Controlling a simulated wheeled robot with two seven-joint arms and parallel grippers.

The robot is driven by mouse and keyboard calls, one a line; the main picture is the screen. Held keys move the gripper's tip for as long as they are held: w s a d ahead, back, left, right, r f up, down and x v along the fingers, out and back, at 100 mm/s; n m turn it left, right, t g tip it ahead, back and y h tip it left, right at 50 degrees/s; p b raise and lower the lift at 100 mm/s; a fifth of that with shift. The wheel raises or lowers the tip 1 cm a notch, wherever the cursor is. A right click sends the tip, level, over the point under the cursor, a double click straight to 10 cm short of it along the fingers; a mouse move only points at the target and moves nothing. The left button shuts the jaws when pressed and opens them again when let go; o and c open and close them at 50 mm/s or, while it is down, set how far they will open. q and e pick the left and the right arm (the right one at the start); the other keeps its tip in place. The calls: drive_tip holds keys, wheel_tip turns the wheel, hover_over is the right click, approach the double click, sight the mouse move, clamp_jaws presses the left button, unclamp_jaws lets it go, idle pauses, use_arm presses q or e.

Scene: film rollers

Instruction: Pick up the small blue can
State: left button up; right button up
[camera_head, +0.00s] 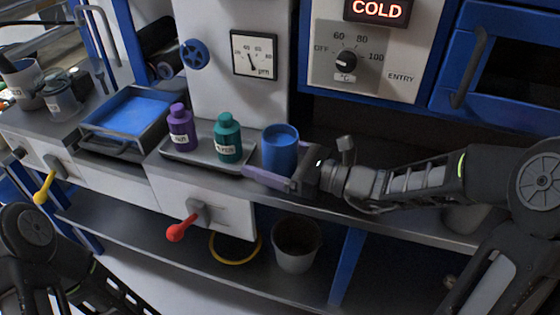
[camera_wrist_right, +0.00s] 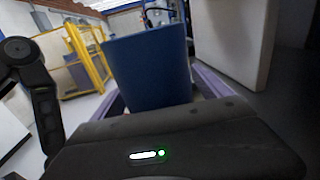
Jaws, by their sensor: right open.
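The small blue can (camera_head: 281,152) stands upright on the grey counter, just right of a tray with two bottles. My right gripper (camera_head: 272,174) reaches in from the right at the can's level. Its near purple finger passes in front of the can's lower part; the far finger is mostly hidden by the can. In the right wrist view the blue can (camera_wrist_right: 147,68) stands between the two open purple fingers. I cannot tell whether either finger touches it. My left arm shows at the lower left, but its gripper is out of view.
A metal tray (camera_head: 190,157) holds a purple bottle (camera_head: 181,128) and a teal bottle (camera_head: 228,139) close to the can's left. A blue-filled tray (camera_head: 130,112) lies farther left. A grey bin (camera_head: 296,246) stands on the shelf below. The wall panel rises behind the can.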

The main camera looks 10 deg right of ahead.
idle(0.4)
clamp_jaws()
idle(0.9)
